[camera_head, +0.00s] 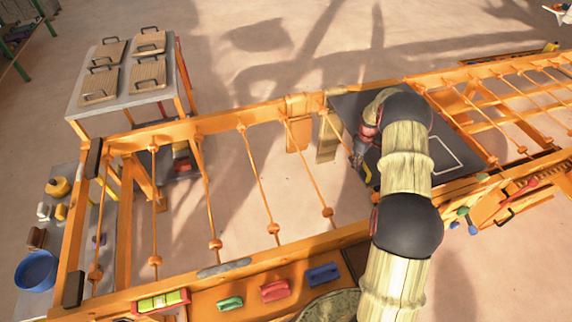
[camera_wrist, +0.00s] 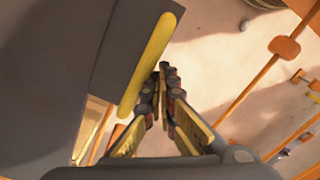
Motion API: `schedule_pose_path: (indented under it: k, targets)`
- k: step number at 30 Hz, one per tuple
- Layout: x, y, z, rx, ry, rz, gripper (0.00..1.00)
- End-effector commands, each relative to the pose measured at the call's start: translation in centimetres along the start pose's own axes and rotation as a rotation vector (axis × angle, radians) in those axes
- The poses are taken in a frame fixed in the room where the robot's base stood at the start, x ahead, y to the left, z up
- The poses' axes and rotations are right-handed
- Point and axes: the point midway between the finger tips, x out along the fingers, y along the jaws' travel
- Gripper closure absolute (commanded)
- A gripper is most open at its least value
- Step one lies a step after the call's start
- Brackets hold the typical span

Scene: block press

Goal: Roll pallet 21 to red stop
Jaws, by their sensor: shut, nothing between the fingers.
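My gripper (camera_head: 366,172) is over the near left edge of a dark flat plate (camera_head: 345,103) in the orange roller frame. In the wrist view the fingers of my gripper (camera_wrist: 164,70) are together and empty. A yellow bar (camera_wrist: 152,62) lies just left of the fingertips, along a dark grey surface; I cannot tell whether they touch. No number 21 is readable, so I cannot tell which thing is the pallet. A red block (camera_head: 275,291) sits on the frame's front panel; I cannot tell whether it is the red stop. My arm hides part of the plate.
The orange frame (camera_head: 220,122) has thin rods across it and open floor beneath. A table (camera_head: 75,106) at upper left holds several wooden boards with handles. A blue bowl (camera_head: 36,270) stands at lower left. Green (camera_head: 230,304) and blue (camera_head: 323,274) blocks flank the red block.

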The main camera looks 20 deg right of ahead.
Motion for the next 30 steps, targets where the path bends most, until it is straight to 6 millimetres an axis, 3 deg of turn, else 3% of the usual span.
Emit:
schedule_pose_path:
  k: [20, 30]
  targets:
    - [-0.1, -1.7, -1.0, 0.0, 0.0, 0.001, 1.0]
    - [-3.3, -1.7, -1.0, 0.0, 0.001, 0.001, 1.0]
